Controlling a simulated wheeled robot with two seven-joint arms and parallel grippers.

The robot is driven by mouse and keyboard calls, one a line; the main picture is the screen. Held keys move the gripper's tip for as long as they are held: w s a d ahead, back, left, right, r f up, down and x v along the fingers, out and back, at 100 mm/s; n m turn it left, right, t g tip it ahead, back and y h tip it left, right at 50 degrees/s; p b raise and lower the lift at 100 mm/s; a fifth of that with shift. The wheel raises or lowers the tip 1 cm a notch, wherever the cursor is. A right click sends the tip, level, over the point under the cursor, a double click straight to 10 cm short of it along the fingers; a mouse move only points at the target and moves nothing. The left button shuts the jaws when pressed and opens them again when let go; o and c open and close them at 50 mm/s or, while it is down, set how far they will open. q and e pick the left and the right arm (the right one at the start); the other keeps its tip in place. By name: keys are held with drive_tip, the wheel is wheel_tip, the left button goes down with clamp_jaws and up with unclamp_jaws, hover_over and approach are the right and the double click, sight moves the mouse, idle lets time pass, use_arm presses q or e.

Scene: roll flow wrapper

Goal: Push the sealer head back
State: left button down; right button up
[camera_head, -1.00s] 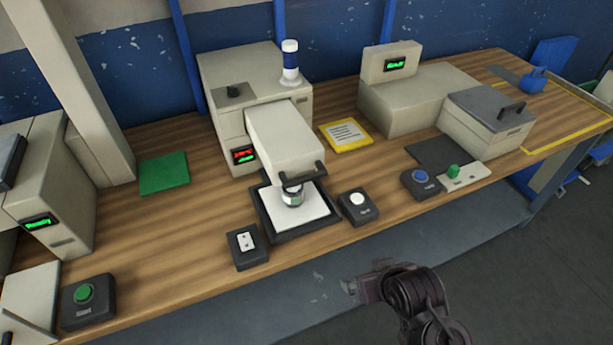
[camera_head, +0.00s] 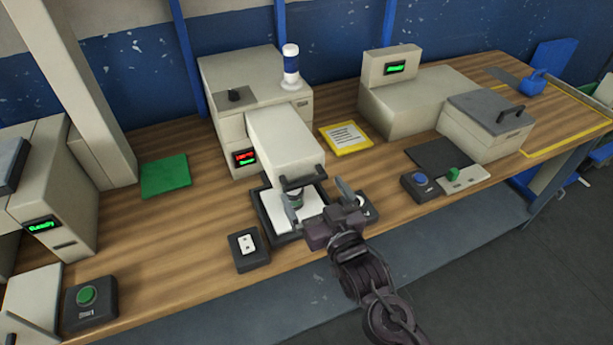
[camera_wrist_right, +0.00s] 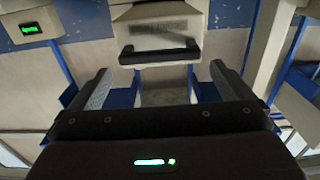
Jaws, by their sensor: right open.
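The sealer head (camera_head: 284,142) is a cream block reaching forward from the cream machine (camera_head: 262,88), with a dark handle (camera_head: 304,181) on its front. It stands out over a dark-framed white pad (camera_head: 312,203), where a small round item (camera_head: 295,199) sits beneath it, partly hidden. My right gripper (camera_head: 320,192) is open and empty, just in front of the head and over the pad's right side. In the right wrist view the handle (camera_wrist_right: 160,54) and head (camera_wrist_right: 160,22) lie ahead, beyond and between the open fingers. My left gripper is not in view.
A dark box with a white button (camera_head: 368,207) is partly behind my right gripper. A dark switch box (camera_head: 248,249) stands left of the pad. A yellow-framed card (camera_head: 345,138) lies right of the head. A green pad (camera_head: 165,175) lies left on the wooden table.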

sight(308, 182)
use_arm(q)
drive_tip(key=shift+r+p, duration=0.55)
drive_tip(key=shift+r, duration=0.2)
use_arm(e)
drive_tip(key=x, duration=0.5)
